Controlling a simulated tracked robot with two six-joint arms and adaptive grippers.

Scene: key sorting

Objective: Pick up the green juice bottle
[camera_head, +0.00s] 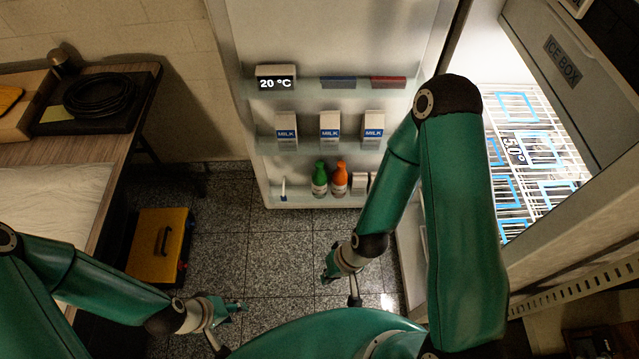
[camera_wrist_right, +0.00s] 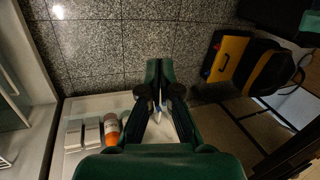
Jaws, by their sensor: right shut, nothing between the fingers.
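The green juice bottle (camera_head: 319,181) stands upright on the lowest door shelf of the open fridge, just left of an orange bottle (camera_head: 340,180). My right gripper (camera_head: 330,267) is in front of and below that shelf, apart from the bottles. In the right wrist view my right gripper (camera_wrist_right: 158,68) is shut and empty. The orange bottle (camera_wrist_right: 111,129) shows left of it there; the green bottle is not visible in that view. My left gripper (camera_head: 240,308) hangs over the floor at the lower left, far from the bottles; its opening is too small to judge.
Milk cartons (camera_head: 330,131) stand on the shelf above. White items (camera_head: 360,183) sit right of the orange bottle, and a small white object (camera_head: 283,190) at the shelf's left. A yellow case (camera_head: 160,245) lies by the table (camera_head: 124,130). The floor between is clear.

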